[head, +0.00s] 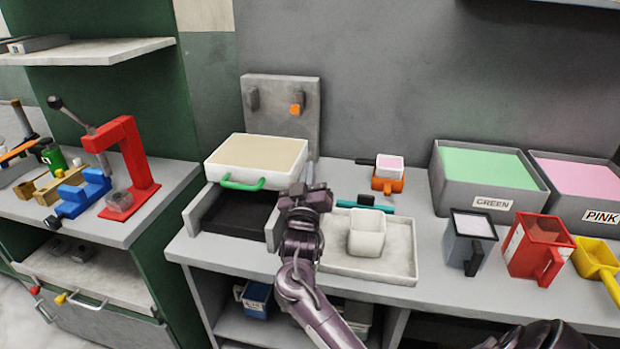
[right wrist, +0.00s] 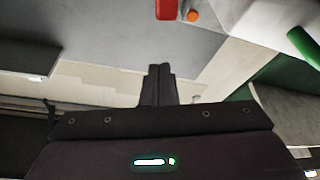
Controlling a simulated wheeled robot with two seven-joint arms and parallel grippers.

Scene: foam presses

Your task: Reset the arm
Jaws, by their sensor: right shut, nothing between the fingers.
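My right gripper (head: 308,176) is raised in the middle of the head view, in front of the worktop and just right of a white press box (head: 256,157) with a green handle (head: 242,184). Its fingers are together and hold nothing. In the right wrist view the gripper (right wrist: 160,72) also shows with its two dark fingers side by side, with no gap to see. Whether it touches the box or the grey base under it cannot be told. My left gripper is not in view.
Right of the gripper, a tray (head: 392,268) holds a white cup (head: 367,234). Grey (head: 470,240), red (head: 538,248) and yellow (head: 594,258) containers stand farther right, before green (head: 437,188) and pink bins. A red press (head: 136,165) stands on the left bench.

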